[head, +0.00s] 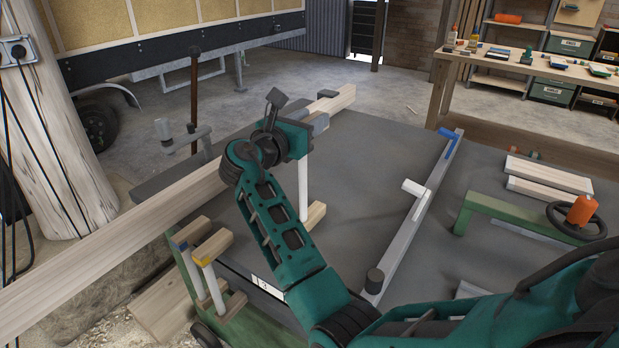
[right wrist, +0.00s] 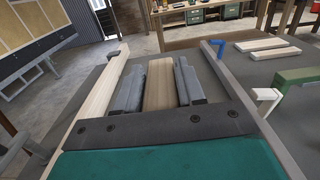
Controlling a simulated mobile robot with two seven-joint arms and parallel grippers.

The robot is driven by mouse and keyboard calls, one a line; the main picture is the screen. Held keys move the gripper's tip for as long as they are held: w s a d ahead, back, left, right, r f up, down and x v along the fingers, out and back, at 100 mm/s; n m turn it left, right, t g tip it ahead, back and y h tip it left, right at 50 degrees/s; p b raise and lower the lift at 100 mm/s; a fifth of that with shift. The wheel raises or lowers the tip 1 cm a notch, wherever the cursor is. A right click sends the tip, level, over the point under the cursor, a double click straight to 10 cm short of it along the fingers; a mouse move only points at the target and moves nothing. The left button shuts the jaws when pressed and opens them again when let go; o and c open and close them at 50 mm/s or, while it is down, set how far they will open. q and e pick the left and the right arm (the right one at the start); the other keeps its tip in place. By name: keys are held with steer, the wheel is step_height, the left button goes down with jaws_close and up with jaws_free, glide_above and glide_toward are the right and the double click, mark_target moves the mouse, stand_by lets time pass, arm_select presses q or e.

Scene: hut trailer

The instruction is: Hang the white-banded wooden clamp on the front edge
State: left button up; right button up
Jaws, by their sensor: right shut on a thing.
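My right gripper (head: 310,133) is above the grey tabletop (head: 365,150) in the head view. It is shut on a wooden clamp. The clamp's white bar (head: 303,190) points down, with a wooden jaw (head: 314,216) at its low end. The upper part is mostly hidden by the gripper in the head view. In the right wrist view a wooden piece (right wrist: 160,85) lies between the two grey fingers. I cannot make out a white band. The table's front edge (head: 240,283) runs along its lower left, partly behind my arm. My left gripper is not in view.
A blue-banded clamp (head: 181,246) and a yellow-banded clamp (head: 203,253) stand at the front left edge. A long timber beam (head: 100,262) crosses the table's left side. A grey rail (head: 414,218) with a blue end and a green frame (head: 510,213) lie right.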

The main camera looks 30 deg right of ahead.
jaws_close()
stand_by(0.4)
step_height(320, 180, up, 20)
steer(key=p, duration=0.2)
stand_by(0.3)
steer(key=shift+a, duration=0.1)
